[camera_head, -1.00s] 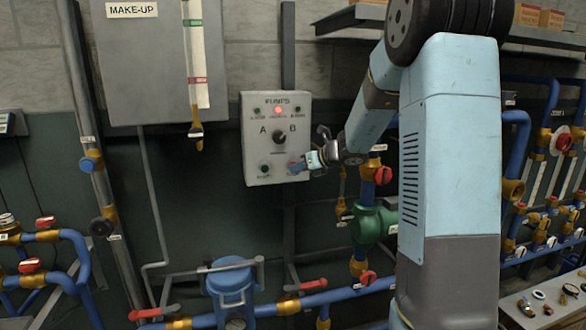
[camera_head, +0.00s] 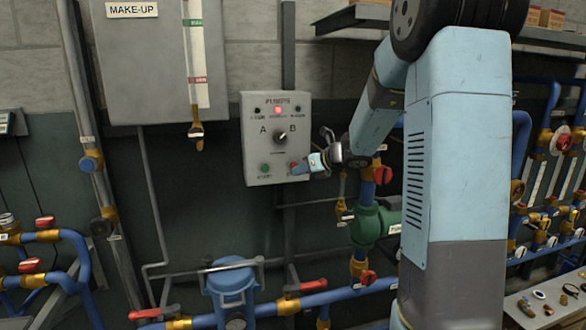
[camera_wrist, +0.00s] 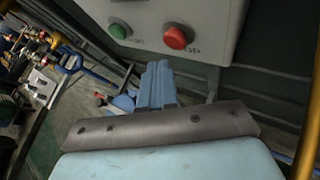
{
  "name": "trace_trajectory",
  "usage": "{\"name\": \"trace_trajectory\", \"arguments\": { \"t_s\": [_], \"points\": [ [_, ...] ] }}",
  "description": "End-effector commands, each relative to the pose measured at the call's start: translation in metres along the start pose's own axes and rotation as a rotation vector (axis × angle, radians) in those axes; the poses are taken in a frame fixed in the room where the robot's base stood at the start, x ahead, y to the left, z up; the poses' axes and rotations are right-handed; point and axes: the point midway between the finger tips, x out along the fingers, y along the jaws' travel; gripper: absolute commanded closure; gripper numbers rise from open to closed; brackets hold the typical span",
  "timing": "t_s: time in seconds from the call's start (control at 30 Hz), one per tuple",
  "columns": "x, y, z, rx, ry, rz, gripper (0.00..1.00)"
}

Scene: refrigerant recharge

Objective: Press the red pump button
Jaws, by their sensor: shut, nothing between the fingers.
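The grey pump control box (camera_head: 254,140) hangs on the wall and has a selector knob (camera_head: 280,137) marked A and B. The red pump button (camera_head: 294,166) is at its lower right, and the green button (camera_head: 264,168) is at its lower left. In the wrist view the red button (camera_wrist: 178,37) and green button (camera_wrist: 119,30) sit above the fingers. My gripper (camera_wrist: 157,68) is shut and empty, its blue fingertips below the red button in that view. In the head view my gripper (camera_head: 303,165) is just right of the red button; I cannot tell whether they touch.
A red lamp (camera_head: 278,110) is lit at the top of the box. A green pump body (camera_head: 370,224), blue pipes (camera_head: 345,294) and red-handled valves lie below and right. The make-up tank (camera_head: 150,65) is at upper left.

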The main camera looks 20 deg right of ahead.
Motion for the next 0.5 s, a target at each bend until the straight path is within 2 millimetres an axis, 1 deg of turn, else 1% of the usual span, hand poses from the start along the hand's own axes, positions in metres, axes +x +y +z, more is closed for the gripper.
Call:
{"name": "trace_trajectory", "arguments": {
  "t_s": [0.5],
  "points": [
    [-0.029, 0.021, -0.020, 0.000, 0.000, -0.001, 1.00]
  ]
}}
